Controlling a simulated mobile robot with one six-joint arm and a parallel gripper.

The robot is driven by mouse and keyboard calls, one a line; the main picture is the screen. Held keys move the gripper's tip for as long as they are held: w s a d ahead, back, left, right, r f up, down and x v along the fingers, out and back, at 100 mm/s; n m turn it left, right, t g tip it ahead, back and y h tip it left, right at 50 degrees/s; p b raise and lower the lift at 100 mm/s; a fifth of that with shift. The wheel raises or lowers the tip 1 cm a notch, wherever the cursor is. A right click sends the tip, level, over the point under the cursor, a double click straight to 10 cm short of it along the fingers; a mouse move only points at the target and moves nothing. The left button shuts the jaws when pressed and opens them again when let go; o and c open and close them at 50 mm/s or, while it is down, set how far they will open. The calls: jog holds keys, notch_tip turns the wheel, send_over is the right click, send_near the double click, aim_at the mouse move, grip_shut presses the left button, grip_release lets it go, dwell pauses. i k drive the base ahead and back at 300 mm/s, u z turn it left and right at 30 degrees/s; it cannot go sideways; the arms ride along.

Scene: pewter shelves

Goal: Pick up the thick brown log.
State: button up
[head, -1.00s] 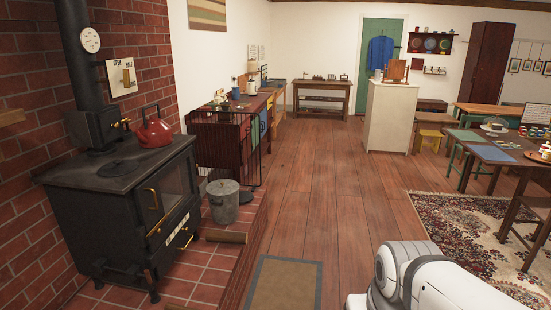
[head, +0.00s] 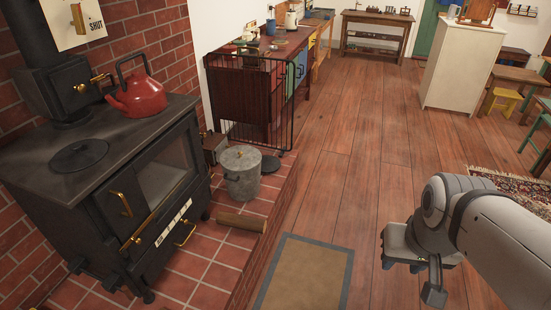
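The thick brown log (head: 241,222) lies on its side on the red tiled hearth, in front of the grey metal bucket and to the right of the black stove. My gripper (head: 413,284) hangs over the wooden floor at the lower right, well apart from the log. Its fingers are small and partly hidden by the wrist, so I cannot tell if it is open or shut.
The black stove (head: 130,190) carries a red kettle (head: 137,98). A lidded grey bucket (head: 242,172) stands behind the log. A black metal guard (head: 265,105) is farther back. A tan mat (head: 303,275) lies beside the raised brick hearth edge. The wooden floor around it is clear.

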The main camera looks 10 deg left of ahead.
aim_at(254, 225)
jog(key=i, duration=2.5)
jog(key=u, duration=2.75)
